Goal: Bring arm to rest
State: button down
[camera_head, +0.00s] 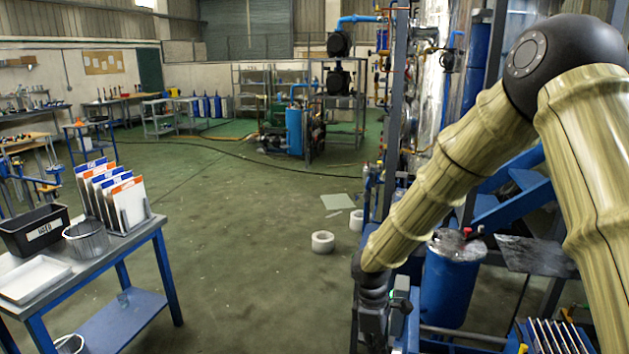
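My arm (450,185) fills the right side of the head view, in ribbed beige covers with a black round elbow joint at the upper right. It bends at the elbow and slopes down to the left. At its lower end is a dark grey wrist, and my gripper (374,322) points down near the bottom edge of the picture. The fingertips are not clearly visible, so I cannot tell whether it is open or shut, or whether it holds anything. It appears in front of the blue-framed equipment.
At the left, a blue-legged table (150,238) carries a black bin (35,230), a metal pot (86,240), a white tray (33,279) and upright boards (105,190). A blue drum (450,280) stands behind my arm. White rolls (322,242) lie on the floor. The central green floor is mostly open.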

jog(key=s+f+m+y+b, duration=0.2)
jog(key=s+f+m+b, duration=0.15)
jog(key=s+f, duration=0.8)
jog(key=s+f+m+y+b, duration=0.15)
jog(key=s+f+m, duration=0.25)
jog(key=s+f, duration=0.75)
jog(key=s+d+f+m+h+b, duration=0.1)
jog(key=s+d+f+m+b, duration=0.1)
jog(key=s+f, duration=0.4)
jog(key=s+d+f+m+t+h+b, duration=0.1)
jog(key=s+d+f+m, duration=0.3)
jog(key=s+d+f, duration=0.2)
jog(key=shift+f+b, duration=0.4)
jog(key=shift+f, duration=0.1)
jog(key=shift+m, duration=0.35)
